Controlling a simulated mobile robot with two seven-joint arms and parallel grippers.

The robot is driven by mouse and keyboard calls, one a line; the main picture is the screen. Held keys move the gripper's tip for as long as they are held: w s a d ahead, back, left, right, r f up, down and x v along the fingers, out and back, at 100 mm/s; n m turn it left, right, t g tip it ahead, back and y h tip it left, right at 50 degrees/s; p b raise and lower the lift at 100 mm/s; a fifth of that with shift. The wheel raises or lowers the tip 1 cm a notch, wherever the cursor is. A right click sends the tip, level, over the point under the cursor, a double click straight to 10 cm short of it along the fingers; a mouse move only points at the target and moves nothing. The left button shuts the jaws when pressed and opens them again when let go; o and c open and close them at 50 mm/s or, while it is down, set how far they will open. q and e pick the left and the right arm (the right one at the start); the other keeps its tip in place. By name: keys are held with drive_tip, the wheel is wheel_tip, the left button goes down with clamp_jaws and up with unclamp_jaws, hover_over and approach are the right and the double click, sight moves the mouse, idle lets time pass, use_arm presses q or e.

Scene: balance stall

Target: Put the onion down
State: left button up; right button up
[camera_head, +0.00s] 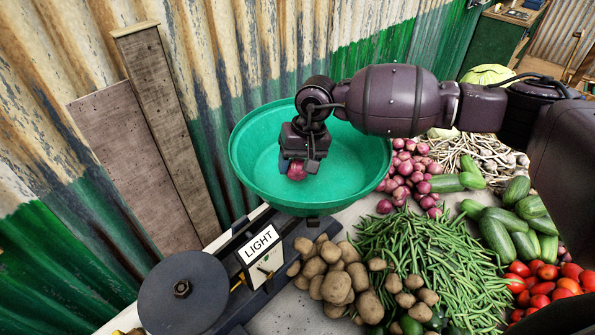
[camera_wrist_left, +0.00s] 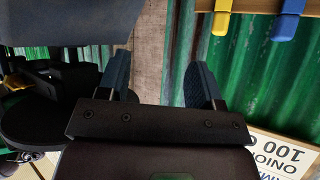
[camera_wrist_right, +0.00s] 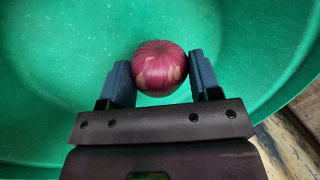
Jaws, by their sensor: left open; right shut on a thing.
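A red-purple onion (camera_head: 296,171) is between the fingers of my right gripper (camera_head: 300,166), over the green pan (camera_head: 250,185) of the balance. In the right wrist view the onion (camera_wrist_right: 159,68) sits between both blue-grey fingertips, with the green pan behind it. My right gripper is shut on it. I cannot tell whether the onion touches the pan's bottom. My left gripper (camera_wrist_left: 163,88) is open and empty in the left wrist view, in front of a plank and green corrugated metal. It does not show in the head view.
A sign reading LIGHT (camera_head: 260,245) is on the balance, beside a dark round plate (camera_head: 183,290). Potatoes (camera_head: 335,275), green beans (camera_head: 435,255), a pile of red onions (camera_head: 408,172), cucumbers (camera_head: 505,235) and tomatoes (camera_head: 545,285) lie close to the right. Corrugated metal stands behind.

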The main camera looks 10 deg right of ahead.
sight(298, 174)
drive_tip(key=shift+d+x, duration=0.25)
drive_tip(key=shift+x, duration=0.95)
drive_tip(key=shift+f, duration=0.4)
